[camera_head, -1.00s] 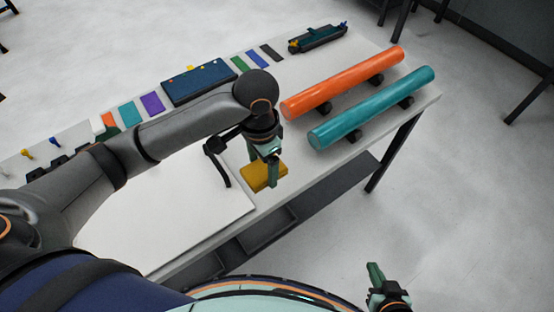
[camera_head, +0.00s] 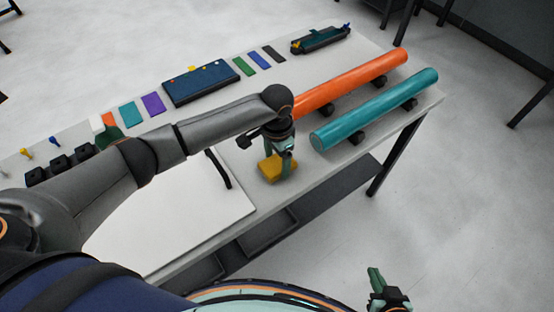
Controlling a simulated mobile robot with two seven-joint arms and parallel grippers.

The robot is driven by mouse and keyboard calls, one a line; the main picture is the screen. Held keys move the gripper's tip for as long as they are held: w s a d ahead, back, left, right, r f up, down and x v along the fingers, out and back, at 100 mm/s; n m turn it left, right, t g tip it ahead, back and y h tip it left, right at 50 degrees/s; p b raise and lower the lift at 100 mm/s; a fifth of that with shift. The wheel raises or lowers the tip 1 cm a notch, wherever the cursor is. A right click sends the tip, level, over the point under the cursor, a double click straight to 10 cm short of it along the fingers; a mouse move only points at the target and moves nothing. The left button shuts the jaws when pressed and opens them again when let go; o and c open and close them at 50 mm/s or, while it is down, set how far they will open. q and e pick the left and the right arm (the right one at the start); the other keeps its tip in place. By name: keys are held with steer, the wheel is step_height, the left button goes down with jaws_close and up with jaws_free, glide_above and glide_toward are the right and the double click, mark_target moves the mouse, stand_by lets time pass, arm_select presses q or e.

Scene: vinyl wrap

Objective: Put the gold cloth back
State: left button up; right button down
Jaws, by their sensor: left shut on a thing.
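The gold cloth (camera_head: 267,170) is a small folded yellow block at the table's front edge, between the white panel and the teal roll. My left gripper (camera_head: 282,170) points down and is shut on the gold cloth, its fingers covering the cloth's right part. I cannot tell whether the cloth touches the table or hangs just above it. My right gripper (camera_head: 376,278) is low in the picture, in front of the table and apart from everything; its finger gap is not clear.
An orange roll (camera_head: 350,82) and a teal roll (camera_head: 375,110) lie on dark supports at the right. A white panel (camera_head: 170,225) with a black handle lies at left. A dark blue case (camera_head: 201,84), colour swatches (camera_head: 153,103) and a tool tray (camera_head: 320,39) line the back.

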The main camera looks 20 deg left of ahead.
mark_target(277, 162)
arm_select(q)
steer(key=shift+f, duration=0.15)
steer(key=o, duration=1.2)
steer(key=shift+c, duration=0.2)
step_height(277, 162, up, 12)
steer(key=shift+p, duration=0.35)
